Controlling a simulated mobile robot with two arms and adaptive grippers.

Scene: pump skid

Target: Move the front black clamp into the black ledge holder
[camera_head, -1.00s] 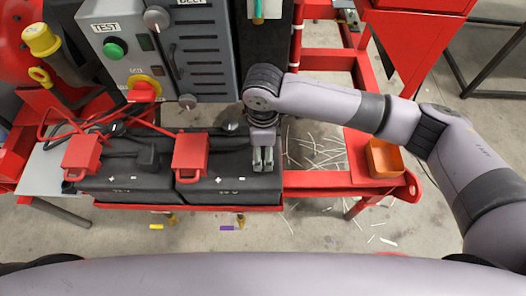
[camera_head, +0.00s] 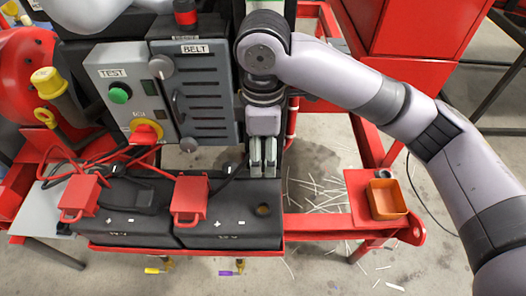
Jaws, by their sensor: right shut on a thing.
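My right gripper (camera_head: 262,172) points down above the back of the right-hand black battery (camera_head: 228,225). It is shut on the front black clamp, which its fingers and the dark background mostly hide. A black cable (camera_head: 232,178) runs to it. A bare round terminal (camera_head: 263,210) shows on the battery just in front of the gripper, apart from it. I cannot make out the black ledge holder. My left gripper is not in view.
An orange bin (camera_head: 387,199) stands on a red shelf at right. White sticks litter the floor.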

